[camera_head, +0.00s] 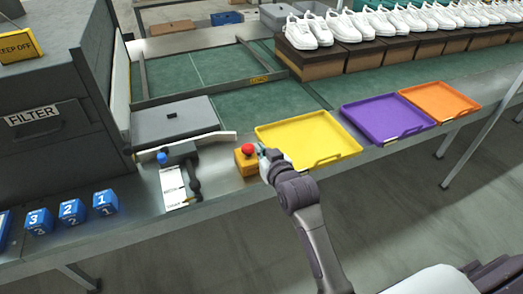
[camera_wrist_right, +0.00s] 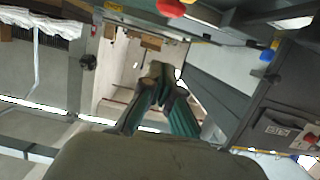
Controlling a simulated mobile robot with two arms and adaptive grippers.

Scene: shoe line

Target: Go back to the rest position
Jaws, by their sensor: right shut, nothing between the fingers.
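My right gripper (camera_head: 268,156) is at the table's front edge, between the red button (camera_head: 248,149) on its orange-yellow box and the left side of the yellow tray (camera_head: 345,146). In the right wrist view its fingers (camera_wrist_right: 163,78) are closed together with nothing between them. The red button also shows at the top of that view (camera_wrist_right: 170,8). I cannot tell whether the gripper touches the button box. My right arm reaches in from the lower right. My left gripper is not in view.
A purple tray (camera_head: 420,127) and an orange tray (camera_head: 460,110) stand right of the yellow one. White shoes (camera_head: 310,32) on brown boxes line the belt behind. Blue numbered cubes (camera_head: 71,212) and a dark scanner-like device (camera_head: 182,155) lie left. The floor in front is clear.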

